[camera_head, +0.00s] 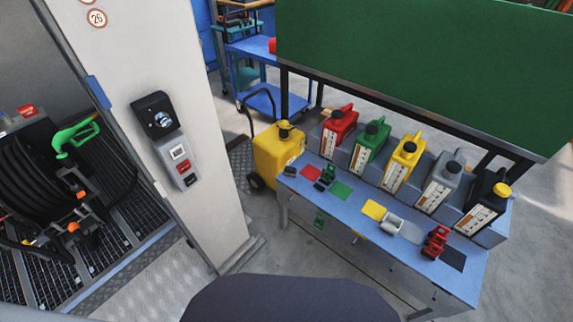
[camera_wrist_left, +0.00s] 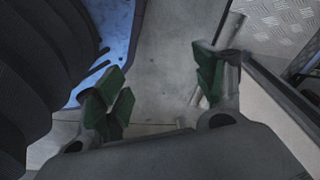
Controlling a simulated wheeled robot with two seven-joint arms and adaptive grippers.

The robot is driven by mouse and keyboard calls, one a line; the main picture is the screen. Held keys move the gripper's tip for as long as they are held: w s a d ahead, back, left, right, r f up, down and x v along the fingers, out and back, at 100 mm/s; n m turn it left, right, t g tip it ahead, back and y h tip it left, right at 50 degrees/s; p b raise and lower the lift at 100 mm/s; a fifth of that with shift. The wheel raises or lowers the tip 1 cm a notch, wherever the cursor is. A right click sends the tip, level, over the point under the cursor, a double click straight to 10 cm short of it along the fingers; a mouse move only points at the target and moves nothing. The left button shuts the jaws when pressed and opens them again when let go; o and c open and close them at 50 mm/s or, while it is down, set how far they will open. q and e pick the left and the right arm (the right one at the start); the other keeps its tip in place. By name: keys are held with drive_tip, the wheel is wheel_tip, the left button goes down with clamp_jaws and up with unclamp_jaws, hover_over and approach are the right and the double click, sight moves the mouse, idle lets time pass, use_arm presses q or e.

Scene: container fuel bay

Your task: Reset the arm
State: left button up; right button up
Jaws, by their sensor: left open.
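My left gripper (camera_wrist_left: 160,95) shows in the left wrist view with its two green-padded fingers spread apart. It is open, and nothing is between the fingers; grey floor shows behind them. No gripper is visible in the head view, where only a dark rounded part of my own body shows at the bottom. My right gripper is in neither view.
A blue workbench (camera_head: 345,228) with several coloured canisters stands at the right under a green board (camera_head: 420,65). A yellow wheeled tank (camera_head: 278,155) stands beside it. A white pillar (camera_head: 215,200) and a container with a hose reel (camera_head: 50,190) are at left.

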use_arm(q)
drive_tip(key=s+a+r+p, duration=0.1)
drive_tip(key=s+r+p, duration=0.1)
drive_tip(key=s+p, duration=0.4)
drive_tip(key=s+a+r+p, duration=0.1)
drive_tip(key=s+r+p, duration=0.1)
drive_tip(key=s+p, duration=0.3)
drive_tip(key=s, duration=0.3)
drive_tip(key=shift+a+g+p, duration=0.35)
drive_tip(key=shift+a+g, duration=0.05)
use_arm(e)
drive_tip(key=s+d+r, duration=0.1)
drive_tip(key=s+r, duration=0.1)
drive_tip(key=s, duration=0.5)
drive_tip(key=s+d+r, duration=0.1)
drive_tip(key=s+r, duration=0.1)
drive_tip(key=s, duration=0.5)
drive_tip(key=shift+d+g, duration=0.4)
use_arm(q)
drive_tip(key=shift+s+f, duration=0.1)
drive_tip(key=shift+f, duration=0.1)
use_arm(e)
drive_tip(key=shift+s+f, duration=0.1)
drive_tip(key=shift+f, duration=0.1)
